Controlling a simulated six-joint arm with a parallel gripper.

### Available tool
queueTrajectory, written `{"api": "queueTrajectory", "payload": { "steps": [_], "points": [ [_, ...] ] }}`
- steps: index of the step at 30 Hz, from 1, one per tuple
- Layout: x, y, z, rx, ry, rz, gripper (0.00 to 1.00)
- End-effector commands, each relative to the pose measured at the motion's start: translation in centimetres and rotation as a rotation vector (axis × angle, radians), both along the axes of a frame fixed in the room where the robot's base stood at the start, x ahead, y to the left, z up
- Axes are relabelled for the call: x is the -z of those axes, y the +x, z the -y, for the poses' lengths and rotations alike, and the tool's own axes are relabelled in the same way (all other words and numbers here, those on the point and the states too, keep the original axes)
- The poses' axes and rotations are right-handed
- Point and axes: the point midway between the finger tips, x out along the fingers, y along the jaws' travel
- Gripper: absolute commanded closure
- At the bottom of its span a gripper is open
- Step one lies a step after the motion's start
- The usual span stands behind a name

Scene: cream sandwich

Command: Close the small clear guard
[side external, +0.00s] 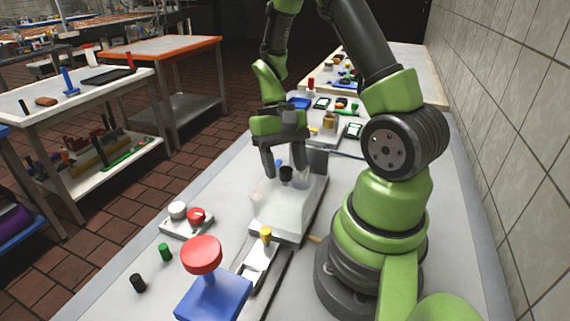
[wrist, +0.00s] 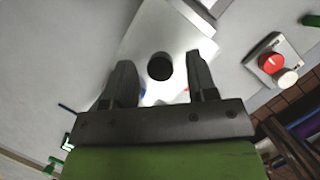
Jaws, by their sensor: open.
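A white box-shaped machine (side external: 272,222) stands on the bench in front of my arm. A faint see-through shape on its left side looks like the clear guard (side external: 258,192); its outline and hinge are too faint to tell how far it stands open. A dark round knob (side external: 286,174) is on top of the machine. It also shows in the wrist view (wrist: 160,66), between and slightly beyond my fingers. My gripper (side external: 284,168) points down over the machine with its fingers apart and nothing visibly held. In the wrist view, both fingers (wrist: 162,78) stand apart.
A red mushroom button on a blue block (side external: 212,298) stands at the front. A small plate with red and white buttons (side external: 188,220) lies to the left, near green and black cylinders. A yellow-topped part (side external: 266,234) sits before the machine. Several small items fill the bench behind.

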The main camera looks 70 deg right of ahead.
Motion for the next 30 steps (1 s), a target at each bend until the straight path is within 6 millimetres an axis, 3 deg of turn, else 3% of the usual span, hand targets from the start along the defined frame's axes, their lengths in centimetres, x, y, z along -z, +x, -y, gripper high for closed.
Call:
{"api": "queueTrajectory", "payload": {
  "steps": [10, 17, 23, 30],
  "points": [
    [0.4, -0.1, -0.1, 0.0, -0.001, -0.001, 0.48],
    [0.4, -0.1, -0.1, 0.0, -0.001, -0.001, 1.0],
    [0.4, -0.1, 0.5, 0.002, 0.0, 0.0, 1.0],
    [0.5, 0.0, 6.2, 0.008, -0.001, 0.003, 1.0]
  ]
}}
